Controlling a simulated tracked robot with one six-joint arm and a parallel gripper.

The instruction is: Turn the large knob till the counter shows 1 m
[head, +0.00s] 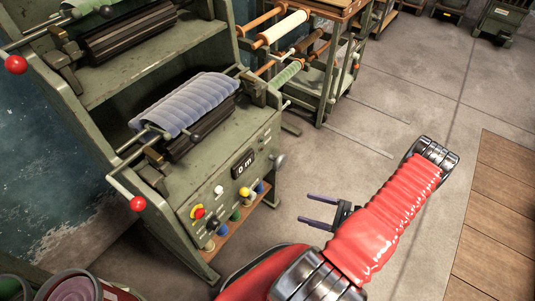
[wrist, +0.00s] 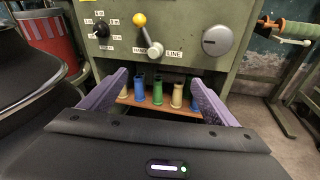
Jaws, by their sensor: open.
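The counter (head: 245,163) on the front of the green machine reads "0 m" in the head view. The large grey round knob (head: 279,160) sticks out at the right end of that front. It shows at the upper right in the wrist view (wrist: 216,41), face on. My gripper (head: 304,207) is open, with two purple fingers spread apart and nothing between them. It is in front of the machine, apart from the knob. The counter is outside the wrist view.
A black selector dial (wrist: 101,31) and a yellow-tipped lever (wrist: 148,38) sit left of the knob. Several coloured tubes (wrist: 157,90) stand on a low wooden shelf under the panel. A rack with rollers (head: 283,30) stands behind.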

